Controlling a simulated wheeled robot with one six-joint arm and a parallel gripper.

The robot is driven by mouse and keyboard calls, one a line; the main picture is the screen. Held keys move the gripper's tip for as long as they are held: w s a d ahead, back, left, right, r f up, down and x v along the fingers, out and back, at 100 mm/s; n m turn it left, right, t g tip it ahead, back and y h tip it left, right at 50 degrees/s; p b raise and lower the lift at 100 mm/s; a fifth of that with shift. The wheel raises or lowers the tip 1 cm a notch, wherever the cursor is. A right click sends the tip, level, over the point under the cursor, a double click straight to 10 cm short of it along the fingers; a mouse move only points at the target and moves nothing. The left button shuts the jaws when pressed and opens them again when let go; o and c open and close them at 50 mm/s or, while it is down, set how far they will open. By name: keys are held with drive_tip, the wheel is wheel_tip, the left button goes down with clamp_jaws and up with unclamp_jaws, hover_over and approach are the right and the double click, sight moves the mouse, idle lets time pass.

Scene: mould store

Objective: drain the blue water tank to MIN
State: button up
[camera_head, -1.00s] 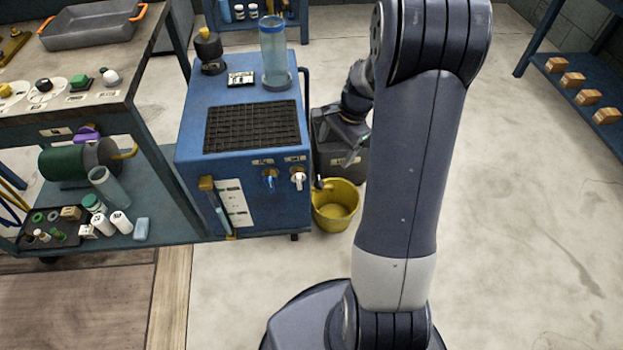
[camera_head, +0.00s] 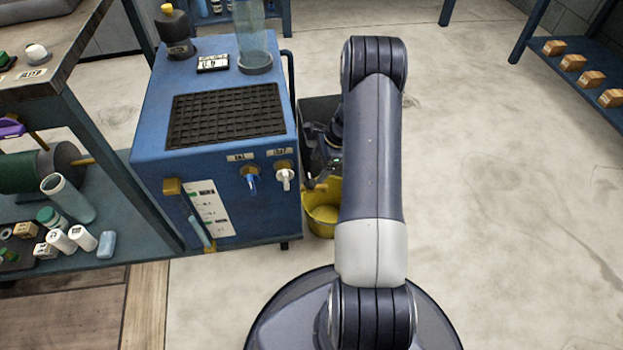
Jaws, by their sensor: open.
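The blue water tank (camera_head: 222,165) is a box-shaped unit with a dark grille on top. Its front carries a blue-handled tap (camera_head: 251,181) and a white-handled tap (camera_head: 285,176), each under a small label too small to read. A level gauge (camera_head: 207,220) with a white marked plate and yellow end fittings is at the front left. A yellow bucket (camera_head: 322,212) stands on the floor at the tank's right, partly hidden by my arm. My gripper (camera_head: 318,178) is open, just right of the white-handled tap and above the bucket. Its fingers are small and partly hidden.
A dark grey box (camera_head: 318,108) stands behind my gripper, right of the tank. A shelf (camera_head: 98,235) with bottles and small parts is close at the left. A blue rack (camera_head: 583,85) with several wooden blocks is at the far right. The floor between is clear.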

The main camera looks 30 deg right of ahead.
sight(310, 179)
drive_tip(key=b+x, duration=0.1)
drive_tip(key=x, duration=0.4)
drive_tip(key=shift+a+f+b, duration=0.15)
drive_tip(key=shift+f+b, duration=0.15)
drive_tip(key=shift+f, duration=0.05)
drive_tip(key=shift+c, duration=0.4)
drive_tip(key=c, duration=0.9)
